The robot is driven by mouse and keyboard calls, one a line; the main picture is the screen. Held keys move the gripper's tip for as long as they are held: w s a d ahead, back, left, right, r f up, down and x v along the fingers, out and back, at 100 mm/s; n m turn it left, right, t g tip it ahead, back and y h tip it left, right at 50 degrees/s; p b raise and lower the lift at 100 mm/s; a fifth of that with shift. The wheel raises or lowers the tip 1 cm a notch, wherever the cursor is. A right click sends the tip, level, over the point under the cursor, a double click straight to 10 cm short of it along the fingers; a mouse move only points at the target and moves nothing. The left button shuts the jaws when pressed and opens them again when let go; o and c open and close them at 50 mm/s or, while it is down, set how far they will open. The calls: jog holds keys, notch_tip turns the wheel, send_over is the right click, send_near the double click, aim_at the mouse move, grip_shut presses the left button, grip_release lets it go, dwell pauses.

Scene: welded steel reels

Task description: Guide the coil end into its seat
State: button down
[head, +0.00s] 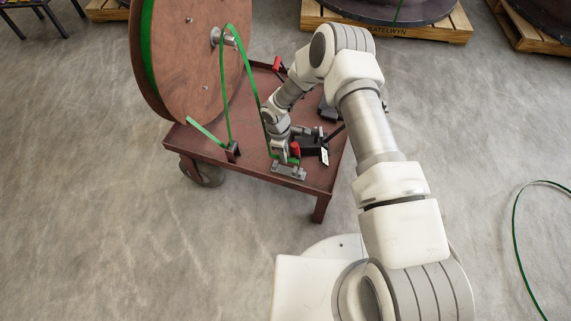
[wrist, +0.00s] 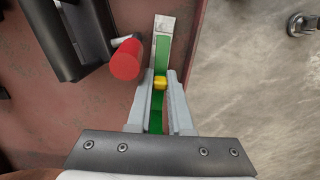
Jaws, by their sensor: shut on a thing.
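The coil end is a flat green strap (head: 250,85) that runs from the reel's hub area down to my gripper (head: 285,155) in the head view. In the wrist view my gripper (wrist: 160,95) is shut on the green strap (wrist: 156,122). A small yellow piece (wrist: 160,83) sits on the strap between the fingertips. Beyond the fingertips, the strap's front part lies along a grey metal piece (wrist: 162,24), apparently the seat. In the head view a grey bracket (head: 289,172) stands at the cart's near edge, just below my gripper. How deep the strap sits cannot be told.
A large brown reel (head: 185,70) stands on the red steel cart (head: 205,143). A black tool with a red handle (wrist: 126,59) lies left of the fingers. A small dark post (head: 233,150) stands on the cart.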

jog(key=shift+r+p, duration=1)
jog(key=shift+r, duration=0.95)
